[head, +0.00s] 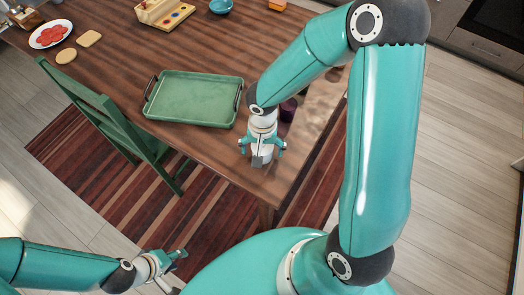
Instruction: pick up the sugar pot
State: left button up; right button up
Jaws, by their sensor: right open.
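My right gripper (262,152) points down over the near right part of the wooden table, with its teal fingers spread apart. I see nothing clearly held between them. A small dark purple pot or cup (288,109) stands just behind it, partly hidden by my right arm. I cannot tell whether this is the sugar pot, and no other sugar pot is clear in view. My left gripper (177,270) is low at the bottom left, off the table, with its fingers apart and empty.
A green tray (195,99) with dark handles lies left of my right gripper. A green chair (118,125) stands at the table's near side. A plate with red slices (50,34), a wooden block with colored spots (164,12) and a teal bowl (221,6) are farther back.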

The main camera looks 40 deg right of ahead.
jog(key=c, duration=1.4)
jog(key=shift+r, duration=0.1)
jog(key=shift+c, duration=0.2)
